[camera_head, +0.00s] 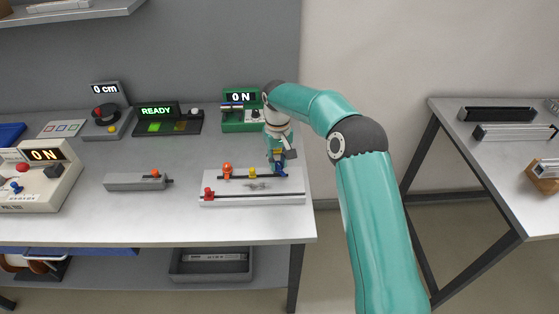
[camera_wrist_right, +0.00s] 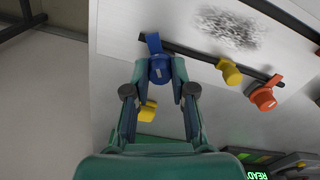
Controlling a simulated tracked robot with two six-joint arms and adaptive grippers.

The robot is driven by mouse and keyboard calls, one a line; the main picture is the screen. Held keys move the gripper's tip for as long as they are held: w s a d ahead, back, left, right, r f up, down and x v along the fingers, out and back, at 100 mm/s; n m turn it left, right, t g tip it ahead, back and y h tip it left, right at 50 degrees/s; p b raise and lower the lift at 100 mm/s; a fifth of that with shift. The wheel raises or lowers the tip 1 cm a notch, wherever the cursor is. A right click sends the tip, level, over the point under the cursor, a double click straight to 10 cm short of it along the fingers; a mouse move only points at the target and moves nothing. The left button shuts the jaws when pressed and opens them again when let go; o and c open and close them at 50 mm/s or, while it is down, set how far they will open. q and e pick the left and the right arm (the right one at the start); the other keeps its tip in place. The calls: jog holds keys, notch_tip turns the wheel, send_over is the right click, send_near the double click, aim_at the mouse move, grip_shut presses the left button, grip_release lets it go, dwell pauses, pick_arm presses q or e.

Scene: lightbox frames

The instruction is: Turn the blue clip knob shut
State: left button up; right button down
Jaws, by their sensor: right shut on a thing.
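The blue clip knob (camera_wrist_right: 160,68) sits at one end of a dark bar on the white lightbox fixture (camera_head: 215,188). In the head view the blue clip (camera_head: 281,171) is at the right end of the bar, partly hidden by my gripper. My right gripper (camera_wrist_right: 160,78) is shut on the blue knob, with one finger on each side of it. It also shows from above in the head view (camera_head: 279,160). A yellow clip (camera_head: 252,172) and an orange clip (camera_head: 227,170) sit farther left on the same bar. My left gripper is not in view.
A red block (camera_head: 208,193) is at the fixture's front left. A grey block with an orange knob (camera_head: 140,181) lies left of it. Behind stand a green gauge reading 0 N (camera_head: 240,97) and a READY panel (camera_head: 155,111). A second table (camera_head: 510,170) is at right.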

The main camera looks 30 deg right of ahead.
jog(key=m, duration=0.6)
jog(key=shift+m, duration=0.3)
dwell(0.4)
jog(key=c, duration=1)
grip_release()
jog(key=shift+d, duration=0.1)
jog(key=shift+o, duration=0.2)
jog(key=shift+r, duration=0.1)
